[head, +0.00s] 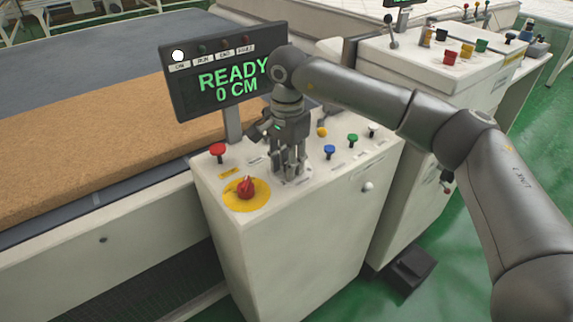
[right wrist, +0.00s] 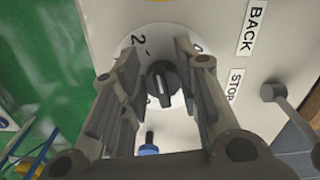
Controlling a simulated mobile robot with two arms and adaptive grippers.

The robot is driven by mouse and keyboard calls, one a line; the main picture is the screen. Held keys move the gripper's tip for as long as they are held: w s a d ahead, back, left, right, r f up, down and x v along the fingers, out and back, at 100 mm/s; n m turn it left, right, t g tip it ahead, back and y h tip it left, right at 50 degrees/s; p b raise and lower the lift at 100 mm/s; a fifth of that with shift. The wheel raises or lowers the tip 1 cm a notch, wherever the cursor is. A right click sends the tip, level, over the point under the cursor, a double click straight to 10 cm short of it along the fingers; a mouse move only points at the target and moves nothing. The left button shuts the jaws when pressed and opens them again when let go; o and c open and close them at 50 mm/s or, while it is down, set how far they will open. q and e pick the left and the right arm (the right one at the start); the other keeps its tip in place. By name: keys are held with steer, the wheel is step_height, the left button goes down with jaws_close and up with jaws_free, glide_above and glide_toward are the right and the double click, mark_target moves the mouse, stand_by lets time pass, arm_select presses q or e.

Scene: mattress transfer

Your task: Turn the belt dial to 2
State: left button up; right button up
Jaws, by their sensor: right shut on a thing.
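The belt dial (right wrist: 163,80) is a black knob with a white pointer line, on a pale round plate in the right wrist view. A "2" shows at the plate's upper left; the other marks are partly hidden by the fingers. I cannot tell for certain which mark the pointer meets. My right gripper (head: 290,172) points down at the console top, and its fingers stand on both sides of the dial, shut on it. In the head view the gripper hides the dial. My left gripper is not in view.
A display (head: 222,80) reads READY 0 CM. A brown mattress (head: 90,150) lies left.

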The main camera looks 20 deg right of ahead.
steer(key=shift+s+d+r+n+b, duration=0.1)
steer(key=shift+n+b, duration=0.25)
steer(key=shift+n, duration=1.55)
steer(key=o, duration=0.9)
steer(key=shift+c, duration=0.2)
step_height(320, 180, up, 12)
steer(key=shift+s, duration=0.15)
